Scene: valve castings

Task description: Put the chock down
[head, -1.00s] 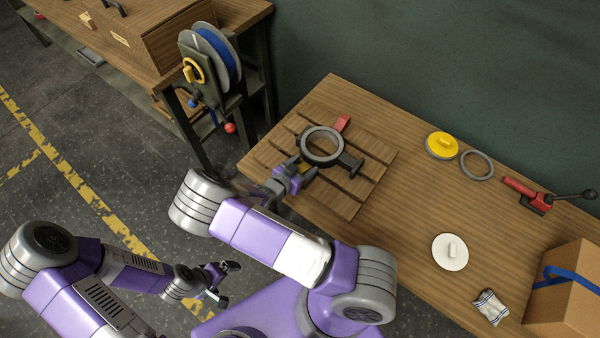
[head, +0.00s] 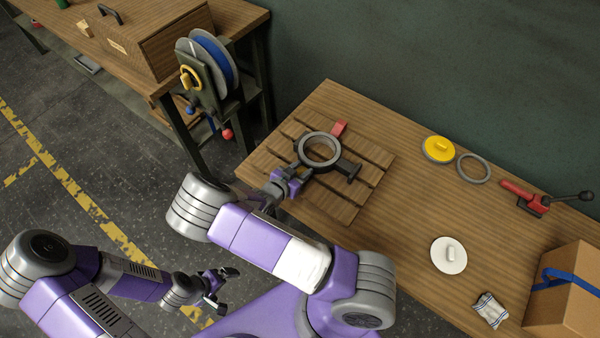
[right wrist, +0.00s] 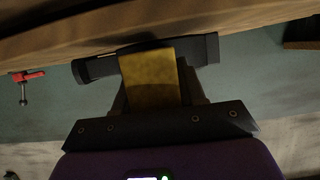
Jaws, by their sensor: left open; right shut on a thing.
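The chock (right wrist: 152,76) shows in the right wrist view as a dull yellow block between the dark fingers of my right gripper (right wrist: 150,60), which is shut on it. In the head view my right gripper (head: 297,174) is at the near side of the slatted wooden pallet (head: 334,207), close to the dark ring-shaped casting (head: 342,165); the chock cannot be made out there. I cannot tell whether the chock touches the pallet. My left gripper (head: 218,288) is open and empty, over the floor in front of the bench.
A red block (head: 339,128) is behind the casting. On the bench (head: 400,190) to the right are a yellow disc (head: 437,149), a grey ring (head: 473,168), a red clamp (head: 525,196), a white disc (head: 449,255), a cloth (head: 490,310) and a cardboard box (head: 568,300). The bench middle is clear.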

